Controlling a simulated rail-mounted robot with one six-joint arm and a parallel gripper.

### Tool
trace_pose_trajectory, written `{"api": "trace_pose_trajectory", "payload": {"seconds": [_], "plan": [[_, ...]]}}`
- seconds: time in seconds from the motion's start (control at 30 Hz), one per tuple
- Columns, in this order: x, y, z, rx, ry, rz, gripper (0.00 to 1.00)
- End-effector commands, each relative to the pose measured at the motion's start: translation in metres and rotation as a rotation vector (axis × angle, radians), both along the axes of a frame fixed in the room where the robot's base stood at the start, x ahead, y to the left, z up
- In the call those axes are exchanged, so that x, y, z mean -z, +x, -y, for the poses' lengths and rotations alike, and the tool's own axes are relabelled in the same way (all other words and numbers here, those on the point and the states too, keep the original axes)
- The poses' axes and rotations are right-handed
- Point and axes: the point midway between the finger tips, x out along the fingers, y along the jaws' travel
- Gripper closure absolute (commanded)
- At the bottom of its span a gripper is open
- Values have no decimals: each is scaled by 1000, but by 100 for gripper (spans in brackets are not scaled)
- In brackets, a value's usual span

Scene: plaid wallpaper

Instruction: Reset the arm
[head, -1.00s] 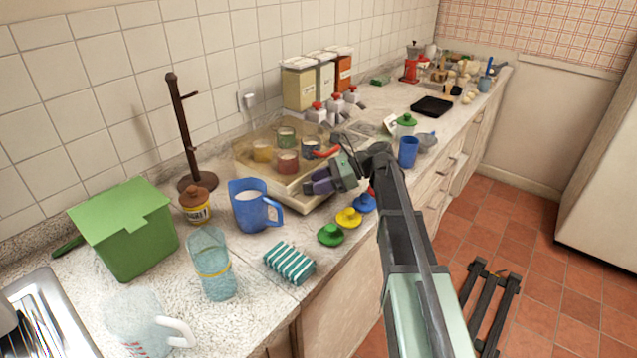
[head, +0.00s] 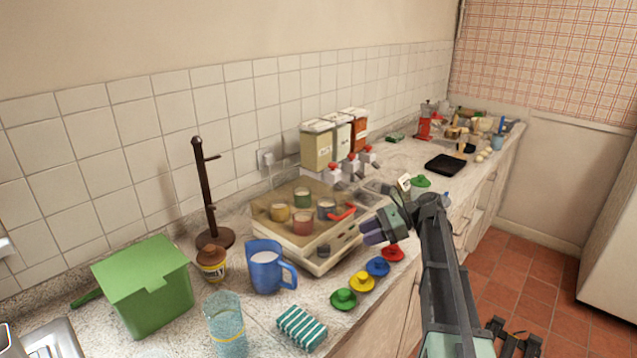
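My gripper (head: 368,232) is in the middle of the head view, above the counter's front edge. It is just right of the clear-lidded tray (head: 318,262), which holds several coloured cups. The purple fingers point left toward the tray's red handle (head: 342,213), and they look apart from it. Nothing shows between the fingers, but their gap is too small to make out. My arm rises from the bottom right and bends at the wrist.
Below the gripper, green (head: 343,299), yellow (head: 362,281), blue (head: 378,266) and red (head: 393,253) lids line the counter edge. A blue jug (head: 265,268), green box (head: 145,290), glass (head: 226,325) and striped sponge (head: 301,327) stand left.

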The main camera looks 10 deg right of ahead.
Motion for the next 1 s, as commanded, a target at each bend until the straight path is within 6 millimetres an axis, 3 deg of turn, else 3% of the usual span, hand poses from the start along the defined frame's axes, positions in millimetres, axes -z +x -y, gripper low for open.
{"api": "trace_pose_trajectory", "payload": {"seconds": [0.07,0.2,0.3,0.4,0.5,0.57,1.0], "plan": [[-20,-27,-29,-77,-108,84,61],[-50,-109,-88,-452,-487,402,61],[-72,-169,-103,-849,-737,632,61],[-89,-208,-101,-1203,-887,775,61],[-93,-222,-96,-1399,-949,835,61],[-91,-222,-94,-1438,-958,844,61],[-86,-220,-94,-1436,-957,843,61]]}}
